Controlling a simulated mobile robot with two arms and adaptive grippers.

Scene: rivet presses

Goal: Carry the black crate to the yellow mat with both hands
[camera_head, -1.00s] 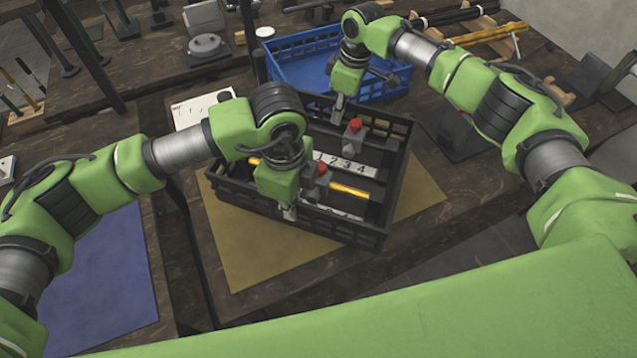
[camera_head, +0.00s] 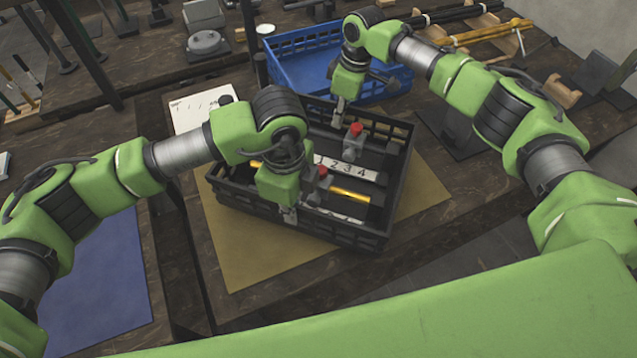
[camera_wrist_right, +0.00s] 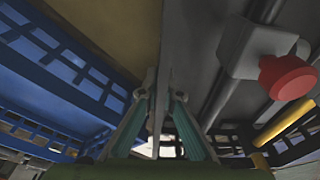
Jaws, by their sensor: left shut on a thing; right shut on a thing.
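The black crate (camera_head: 350,232) is over the yellow mat (camera_head: 255,262), turned at an angle to it; whether its bottom touches the mat cannot be told. It holds parts with red knobs (camera_head: 355,128), a numbered white strip (camera_head: 350,170) and a yellow bar (camera_head: 350,196). My left gripper (camera_head: 290,215) is shut on the crate's near wall. My right gripper (camera_head: 340,112) is shut on its far wall. In the right wrist view, the right fingers (camera_wrist_right: 160,100) close around the crate wall, with a red knob (camera_wrist_right: 290,78) beside it. The fingertips are partly hidden in the head view.
A blue crate (camera_head: 285,80) stands just behind the black crate. A white sheet (camera_head: 200,110) lies behind the mat's left side. A blue mat (camera_head: 95,280) lies to the left. Yellow and black rods on holders (camera_head: 480,32) are at the back right.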

